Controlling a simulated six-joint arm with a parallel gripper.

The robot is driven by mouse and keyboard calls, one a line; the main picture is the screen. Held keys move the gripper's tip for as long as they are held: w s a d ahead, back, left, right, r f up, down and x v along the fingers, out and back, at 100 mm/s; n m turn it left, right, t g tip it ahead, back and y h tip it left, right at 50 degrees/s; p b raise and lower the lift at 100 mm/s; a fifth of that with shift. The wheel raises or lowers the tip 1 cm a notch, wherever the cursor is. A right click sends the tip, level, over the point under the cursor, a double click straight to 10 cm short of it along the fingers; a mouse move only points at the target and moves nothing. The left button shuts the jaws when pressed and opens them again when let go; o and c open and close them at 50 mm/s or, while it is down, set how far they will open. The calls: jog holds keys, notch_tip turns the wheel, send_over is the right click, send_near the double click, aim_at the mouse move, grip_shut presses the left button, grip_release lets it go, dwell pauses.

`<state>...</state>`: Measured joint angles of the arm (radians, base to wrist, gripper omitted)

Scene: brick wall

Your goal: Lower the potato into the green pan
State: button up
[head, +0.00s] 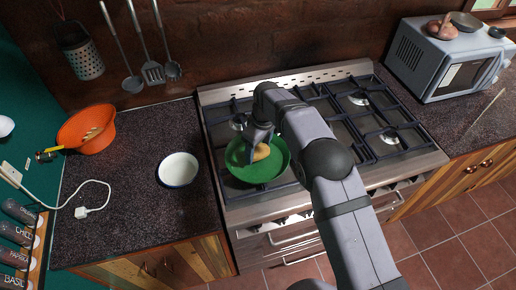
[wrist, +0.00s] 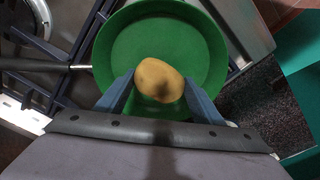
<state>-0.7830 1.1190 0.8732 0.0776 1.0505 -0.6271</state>
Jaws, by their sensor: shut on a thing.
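The green pan (head: 269,171) sits on the left front part of the stove; in the wrist view its green floor and rim (wrist: 140,40) fill the upper middle. The potato (head: 261,152) is yellow-brown and oval, and shows large in the wrist view (wrist: 159,80). My gripper (wrist: 160,88) has a blue finger on each side of the potato and is shut on it. In the head view my gripper (head: 259,148) is over the pan, and the potato appears within the pan's outline. I cannot tell whether the potato touches the pan's floor.
A white bowl with a dark rim (head: 179,170) stands on the counter left of the stove. An orange colander (head: 88,130) is farther left. Utensils (head: 150,70) hang on the wall behind. A microwave (head: 450,60) stands at the right. Burner grates (head: 375,120) right of my arm are bare.

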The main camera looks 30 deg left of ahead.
aim_at(259, 149)
jog(key=shift+f+b, duration=1.05)
jog(key=shift+f, duration=0.6)
dwell(0.9)
jog(key=o, duration=1.2)
jog(key=shift+r, duration=0.1)
jog(key=shift+s+d+r+b, duration=0.15)
jog(key=shift+r+b, duration=0.7)
jog(key=shift+r, duration=0.95)
jog(key=shift+w+d+r+b, duration=0.1)
jog(key=shift+d+r+b, duration=0.15)
jog(key=shift+r+b, duration=1.05)
jog(key=shift+r+p, duration=0.45)
jog(key=shift+p, duration=0.05)
